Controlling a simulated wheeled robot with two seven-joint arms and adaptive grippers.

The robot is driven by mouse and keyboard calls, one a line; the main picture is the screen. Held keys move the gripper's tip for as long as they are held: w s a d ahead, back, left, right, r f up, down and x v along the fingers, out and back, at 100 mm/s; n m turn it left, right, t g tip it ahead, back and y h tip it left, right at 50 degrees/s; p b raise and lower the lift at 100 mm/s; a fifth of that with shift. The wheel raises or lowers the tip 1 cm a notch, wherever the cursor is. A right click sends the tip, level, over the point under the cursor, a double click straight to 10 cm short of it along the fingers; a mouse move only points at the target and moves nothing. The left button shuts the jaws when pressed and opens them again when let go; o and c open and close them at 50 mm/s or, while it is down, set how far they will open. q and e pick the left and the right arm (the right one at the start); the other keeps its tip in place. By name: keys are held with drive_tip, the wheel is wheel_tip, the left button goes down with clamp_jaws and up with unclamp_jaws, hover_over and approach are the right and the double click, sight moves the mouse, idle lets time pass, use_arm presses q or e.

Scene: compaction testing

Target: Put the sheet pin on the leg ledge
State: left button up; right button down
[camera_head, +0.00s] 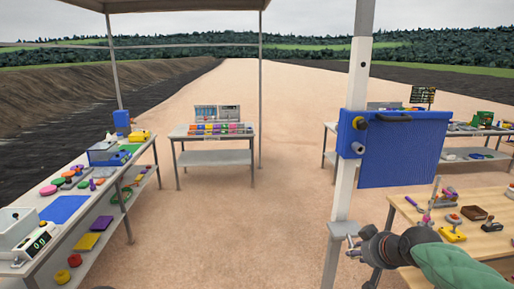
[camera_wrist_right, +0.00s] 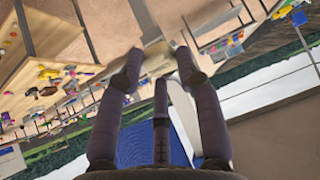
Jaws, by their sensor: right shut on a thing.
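The leg ledge (camera_head: 344,229) is a small grey shelf on the pale tent leg (camera_head: 345,195), below the blue sheet (camera_head: 405,150). My right gripper (camera_head: 360,244) is at the ledge, just right of and slightly below its top in the head view. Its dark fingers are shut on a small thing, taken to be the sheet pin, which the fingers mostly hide. In the wrist view the fingertips (camera_wrist_right: 157,66) lie close in front of the leg, with the blue sheet (camera_wrist_right: 150,142) beyond; I cannot tell whether the pin touches the ledge. My left gripper is not in view.
A blue holder with a dark knob (camera_head: 361,123) and a grey knob (camera_head: 357,148) sits on the leg above the ledge. A grey table (camera_head: 125,170) stands left; the ground between is open.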

drive_tip(key=s+a+f+b, duration=0.1)
drive_tip(key=a+f+b, duration=0.3)
drive_tip(key=f, duration=0.6)
drive_tip(key=s+a+f+n+y+b, duration=0.1)
drive_tip(key=a+f+b, duration=0.1)
drive_tip(key=f+b, duration=0.65)
drive_tip(key=a+f+b, duration=0.2)
drive_tip(key=a+f, duration=0.1)
drive_tip(key=f, duration=1)
drive_tip(key=d+r+p, duration=0.4)
drive_tip(key=r+p, duration=0.4)
drive_tip(key=r, duration=0.8)
drive_tip(key=d+r+m+h+p, duration=0.1)
drive_tip(key=d+r+p, duration=0.4)
drive_tip(key=r, duration=1.2)
drive_tip(key=d+r+p, duration=0.4)
drive_tip(key=r+p, duration=0.6)
drive_tip(key=r, duration=0.7)
drive_tip(key=shift+d+m+p, duration=0.3)
drive_tip(key=shift+d+p, duration=0.05)
drive_tip(key=shift+d, duration=0.05)
drive_tip(key=shift+f, duration=0.1)
